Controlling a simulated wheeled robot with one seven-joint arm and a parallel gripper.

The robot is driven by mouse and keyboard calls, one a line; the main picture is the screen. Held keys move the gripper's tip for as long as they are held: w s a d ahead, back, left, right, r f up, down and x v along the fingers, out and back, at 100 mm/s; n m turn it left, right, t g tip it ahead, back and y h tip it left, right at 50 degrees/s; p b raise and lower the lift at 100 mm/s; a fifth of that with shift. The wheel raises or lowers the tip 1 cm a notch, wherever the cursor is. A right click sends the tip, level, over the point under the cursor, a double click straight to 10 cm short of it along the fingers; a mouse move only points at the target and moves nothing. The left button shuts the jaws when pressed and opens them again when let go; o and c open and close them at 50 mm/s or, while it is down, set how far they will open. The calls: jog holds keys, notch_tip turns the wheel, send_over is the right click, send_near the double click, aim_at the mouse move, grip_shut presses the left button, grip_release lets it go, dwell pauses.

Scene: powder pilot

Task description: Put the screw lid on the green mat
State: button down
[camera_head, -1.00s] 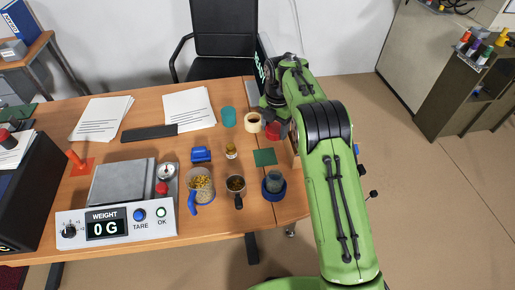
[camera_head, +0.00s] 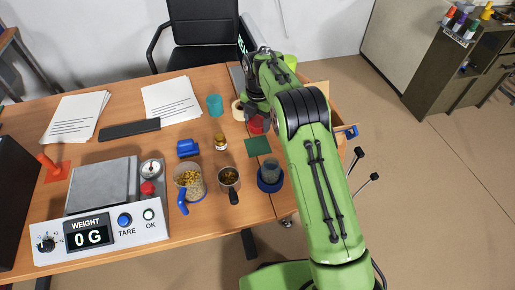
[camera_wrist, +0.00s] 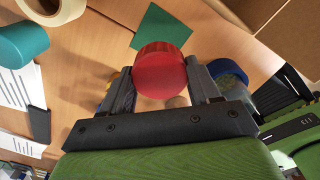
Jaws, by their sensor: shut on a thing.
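The screw lid appears to be the red round piece (camera_wrist: 161,70) between my fingers in the wrist view; it also shows in the head view (camera_head: 257,125), partly hidden by my gripper. My gripper (camera_wrist: 161,82) is shut on its sides and holds it, with one finger on each side. The green mat (camera_head: 258,147) is a small dark green square on the table, just nearer the robot than the lid in the head view. In the wrist view the mat (camera_wrist: 160,27) lies beyond the lid, and its bare surface shows. The height of the lid above the table is hard to tell.
A grey jar in a blue ring (camera_head: 270,182) stands close to the mat. A small amber jar (camera_head: 220,142), a teal cup (camera_head: 214,105) and a cream tape roll (camera_wrist: 55,10) are nearby. A dark-handled pot (camera_head: 229,178) and the scale (camera_head: 102,185) stand left.

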aim_at(258, 146)
notch_tip(258, 146, down, 10)
jog(key=shift+r+b, duration=0.15)
jog(key=shift+b, duration=1.05)
jog(key=shift+f, duration=0.2)
jog(key=shift+c, duration=1.2)
grip_release()
jog(key=shift+r, duration=0.1)
